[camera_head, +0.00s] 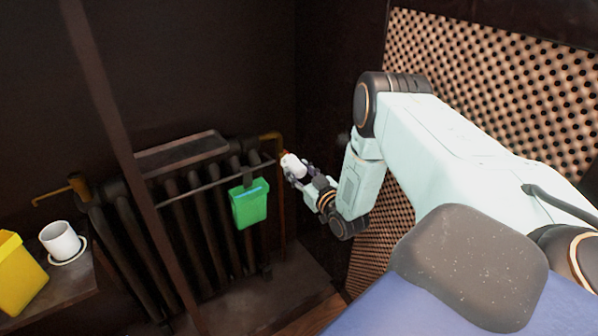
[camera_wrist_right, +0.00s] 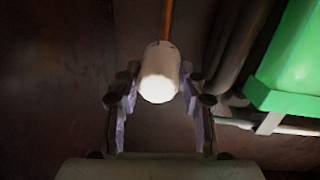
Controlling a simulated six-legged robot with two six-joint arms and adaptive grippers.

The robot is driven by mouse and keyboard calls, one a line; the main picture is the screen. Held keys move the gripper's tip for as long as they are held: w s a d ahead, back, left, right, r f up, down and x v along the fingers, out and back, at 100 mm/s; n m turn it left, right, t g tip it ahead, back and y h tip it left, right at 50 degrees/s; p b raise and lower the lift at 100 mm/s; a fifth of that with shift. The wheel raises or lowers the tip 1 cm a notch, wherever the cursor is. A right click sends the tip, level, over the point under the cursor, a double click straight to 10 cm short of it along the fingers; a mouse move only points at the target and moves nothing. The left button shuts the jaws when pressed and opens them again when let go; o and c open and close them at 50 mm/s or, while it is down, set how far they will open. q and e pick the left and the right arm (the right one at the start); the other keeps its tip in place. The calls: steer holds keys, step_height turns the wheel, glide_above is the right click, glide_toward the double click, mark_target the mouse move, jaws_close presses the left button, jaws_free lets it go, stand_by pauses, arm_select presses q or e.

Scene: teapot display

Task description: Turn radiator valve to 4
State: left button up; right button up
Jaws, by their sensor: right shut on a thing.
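The white radiator valve (camera_head: 293,165) sits at the right end of the dark ribbed radiator (camera_head: 205,205), by a brass pipe. My right gripper (camera_head: 302,172) reaches it from the right and is shut on it. In the right wrist view the valve (camera_wrist_right: 159,75) is a white cylinder between the two fingers of my right gripper (camera_wrist_right: 160,100), its bright round end facing the camera. I cannot make out any numbers on it. My left gripper is in neither view.
A green container (camera_head: 249,204) hangs on the radiator's front, just left of the valve; it also shows in the right wrist view (camera_wrist_right: 292,65). A white cup (camera_head: 61,241) on a saucer and a yellow container (camera_head: 18,272) stand on a shelf at left. A perforated panel (camera_head: 500,85) stands at right.

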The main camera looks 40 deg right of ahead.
steer(key=n+p, duration=0.2)
steer(key=n, duration=0.1)
steer(key=shift+n+p, duration=0.9)
steer(key=shift+n, duration=1.1)
steer(key=shift+f, duration=0.1)
steer(key=shift+a, duration=0.1)
steer(key=o, duration=1.2)
steer(key=shift+c, duration=0.2)
